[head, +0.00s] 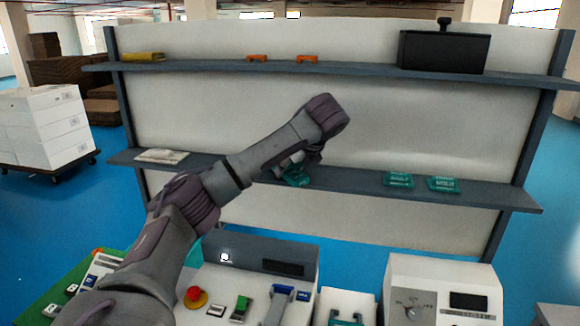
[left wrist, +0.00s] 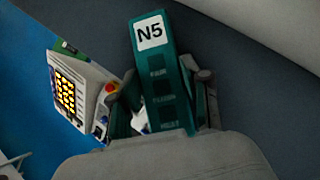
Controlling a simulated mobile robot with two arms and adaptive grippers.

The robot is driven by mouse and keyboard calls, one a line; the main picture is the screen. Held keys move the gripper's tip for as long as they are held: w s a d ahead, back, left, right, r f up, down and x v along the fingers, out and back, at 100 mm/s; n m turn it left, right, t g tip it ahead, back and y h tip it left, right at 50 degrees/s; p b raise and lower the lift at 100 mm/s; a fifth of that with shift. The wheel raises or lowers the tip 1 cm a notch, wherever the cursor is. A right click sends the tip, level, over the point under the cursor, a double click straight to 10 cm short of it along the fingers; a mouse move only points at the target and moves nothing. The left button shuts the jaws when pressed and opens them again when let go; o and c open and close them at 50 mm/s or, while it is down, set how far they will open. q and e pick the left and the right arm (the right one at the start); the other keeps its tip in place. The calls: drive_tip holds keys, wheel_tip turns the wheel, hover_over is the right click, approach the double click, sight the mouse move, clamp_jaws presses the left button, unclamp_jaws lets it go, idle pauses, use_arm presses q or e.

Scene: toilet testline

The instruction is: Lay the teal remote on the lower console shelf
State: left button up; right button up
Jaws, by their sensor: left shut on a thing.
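The teal remote (left wrist: 160,75), with a white N5 label, sits between the fingers of my left gripper (left wrist: 165,105) in the left wrist view. The gripper is shut on it. In the head view my left arm reaches across to the lower console shelf (head: 345,182), and the gripper (head: 294,163) is at that shelf, left of its middle. A teal part of the remote (head: 297,179) shows below the fingers. The wrist partly hides it, and I cannot tell whether it touches the shelf. My right gripper is out of view.
Two teal items (head: 398,180) (head: 443,184) lie on the lower shelf to the right, a pale flat item (head: 161,156) at left. The upper shelf (head: 210,65) holds orange pieces and a black box (head: 443,52). Test units (head: 438,288) stand in front. Shelf between gripper and teal items is clear.

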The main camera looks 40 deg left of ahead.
use_arm(q)
drive_tip(key=shift+s+f, duration=0.1)
drive_tip(key=o, duration=1.2)
drive_tip(key=shift+d+r, duration=0.15)
drive_tip(key=shift+r, duration=0.25)
drive_tip(key=v, duration=1.1)
drive_tip(key=shift+d+r, duration=0.15)
drive_tip(key=shift+d, duration=0.1)
